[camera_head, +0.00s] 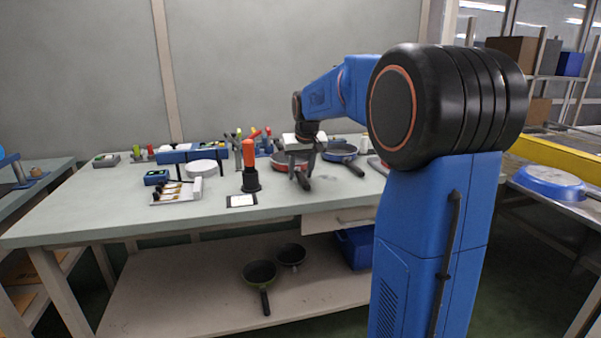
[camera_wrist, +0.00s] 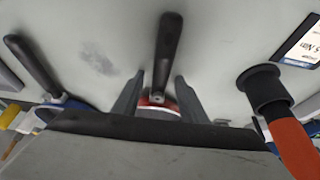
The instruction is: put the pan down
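The red pan (camera_head: 287,159) rests on the table, its black handle (camera_head: 304,183) toward the front edge. In the wrist view the handle (camera_wrist: 168,45) points up the picture, and only a strip of the red pan (camera_wrist: 157,103) shows. My gripper (camera_head: 303,172) is above the handle's root. In the wrist view my gripper (camera_wrist: 160,78) has its two fingers apart, one on each side of the handle, with gaps showing. Most of the pan is hidden behind my gripper's body.
A blue pan (camera_head: 341,150) lies to the right. An orange-topped black holder (camera_head: 250,178) stands to the left, behind a labelled card (camera_head: 242,201). A white rack (camera_head: 176,192) is farther left. Two pans, one green (camera_head: 260,271), lie on the lower shelf. The table's front left is clear.

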